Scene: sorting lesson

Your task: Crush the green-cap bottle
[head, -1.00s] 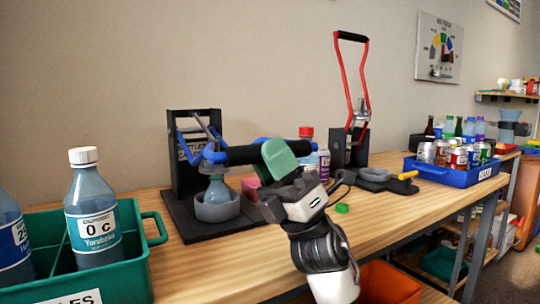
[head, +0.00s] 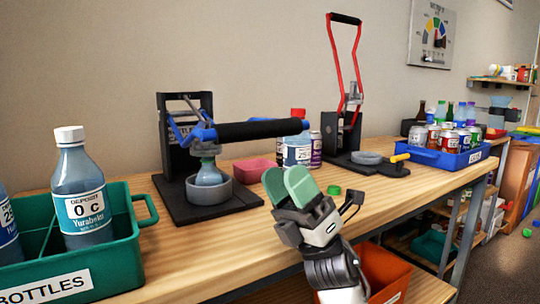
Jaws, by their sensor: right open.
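A bluish bottle (head: 208,175) stands in the grey ring cup (head: 216,190) of the bottle press, under the blue linkage, which hides its top. I cannot tell how far it is squashed. The press's black lever handle (head: 262,130) lies nearly level. A loose green cap (head: 334,190) lies on the bench. My right gripper (head: 287,183), with green fingers, is open and empty, in front of and below the handle, apart from it. My left gripper is not in view.
A green bottle crate (head: 125,255) with a white-capped bottle (head: 83,190) stands at left. Behind the handle are a red-capped bottle (head: 297,150) and a pink tray (head: 254,168). A red-handled press (head: 333,145) and blue can crate (head: 440,160) stand right. An orange bin (head: 385,270) is below.

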